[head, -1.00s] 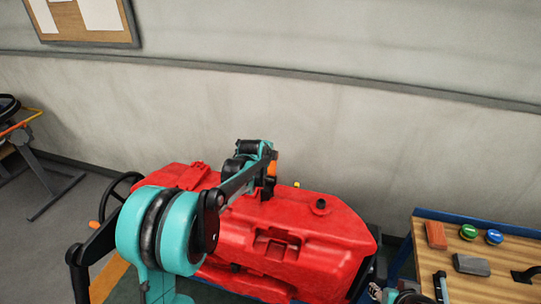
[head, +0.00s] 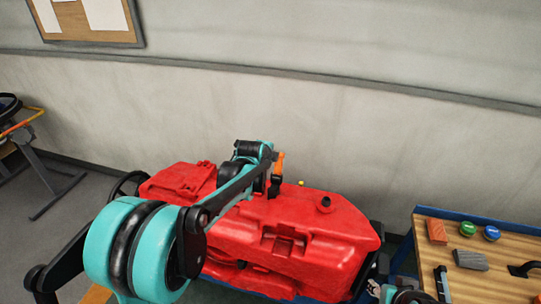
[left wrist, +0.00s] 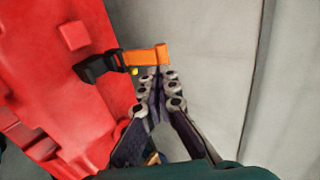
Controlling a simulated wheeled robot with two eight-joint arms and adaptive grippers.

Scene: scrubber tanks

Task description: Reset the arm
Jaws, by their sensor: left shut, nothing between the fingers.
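My left arm reaches from the lower left across the red scrubber tank (head: 320,230) in the head view. My left gripper (left wrist: 158,76) is shut and empty in the left wrist view. Its fingertips lie close to an orange-ended black latch (left wrist: 140,55) in that picture; I cannot tell if they touch. The latch's orange end (head: 280,162) shows past my wrist in the head view, where my fingers are hidden. The red tank also fills the left of the wrist view (left wrist: 60,60).
A wooden workbench (head: 465,242) with a blue edge stands at the right, holding a reddish block (head: 436,231), a grey block (head: 470,260) and green and blue round pieces. A grey wall (head: 300,120) runs behind the tank. A black steering wheel (head: 128,185) is left of it.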

